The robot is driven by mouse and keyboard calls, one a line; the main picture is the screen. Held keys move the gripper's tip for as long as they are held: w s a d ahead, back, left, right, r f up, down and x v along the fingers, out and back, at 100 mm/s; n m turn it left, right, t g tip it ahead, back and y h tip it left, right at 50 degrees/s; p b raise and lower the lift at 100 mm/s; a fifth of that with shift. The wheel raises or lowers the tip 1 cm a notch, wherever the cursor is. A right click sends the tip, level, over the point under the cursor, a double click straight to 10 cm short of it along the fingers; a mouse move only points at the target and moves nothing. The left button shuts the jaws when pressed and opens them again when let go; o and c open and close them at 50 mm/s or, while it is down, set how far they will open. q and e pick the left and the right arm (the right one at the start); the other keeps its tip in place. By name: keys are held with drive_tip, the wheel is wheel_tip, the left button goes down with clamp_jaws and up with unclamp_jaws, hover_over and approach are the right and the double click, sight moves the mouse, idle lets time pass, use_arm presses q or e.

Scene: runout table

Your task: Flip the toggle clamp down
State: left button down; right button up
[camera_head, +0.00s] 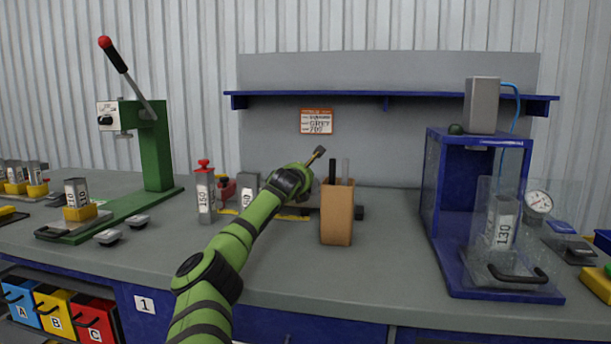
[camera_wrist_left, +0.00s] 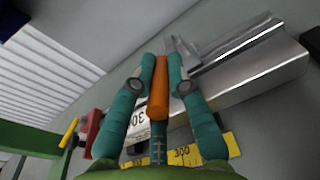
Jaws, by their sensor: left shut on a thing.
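In the left wrist view, an orange handle (camera_wrist_left: 158,98), which looks like the toggle clamp's lever, stands between the two teal fingers of my left gripper (camera_wrist_left: 161,66). The fingers are shut on it. The clamp's base and joint are mostly hidden behind the fingers. A shiny metal rail or profile (camera_wrist_left: 245,78) lies beyond and to the right. In the head view, my green left arm reaches over the bench to the fixture (camera_head: 350,212) at the back, and the hand hides the clamp and my fingertips. My right gripper is not in view.
A brown block with upright tools (camera_head: 337,218) stands just right of my left arm. A red-topped block marked 150 (camera_head: 205,193) stands to its left. A green lever press (camera_head: 155,150) is farther left, and a blue frame (camera_head: 432,200) is at right. The front middle bench is clear.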

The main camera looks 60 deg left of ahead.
use_arm(q)
drive_tip(key=shift+r, duration=0.2)
drive_tip(key=c, duration=1.3)
unclamp_jaws()
drive_tip(key=shift+w, duration=0.1)
drive_tip(key=shift+o, duration=0.3)
drive_tip(key=shift+d+f, duration=0.1)
